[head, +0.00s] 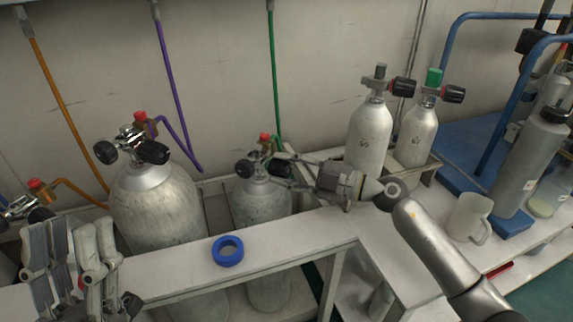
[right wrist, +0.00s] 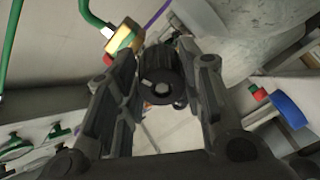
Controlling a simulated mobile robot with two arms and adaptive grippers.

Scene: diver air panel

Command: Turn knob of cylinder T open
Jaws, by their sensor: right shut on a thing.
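A grey cylinder (head: 262,200) with a green hose at its valve stands in the middle of the rack; I cannot read a letter on it. My right gripper (head: 279,170) reaches its valve from the right. In the right wrist view its fingers stand on both sides of a black ribbed knob (right wrist: 160,80), shut on it. Another black knob (head: 244,168) sticks out on the valve's left side. The fingers partly hide the valve in the head view. My left gripper (head: 72,235) is at the lower left, away from this cylinder; its opening is unclear.
A larger cylinder (head: 155,210) with black knobs stands to the left. A blue ring (head: 228,251) lies on the white bench edge. Two small cylinders (head: 368,140) (head: 416,135) stand in a holder behind my right arm. A translucent mug (head: 468,217) stands at right.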

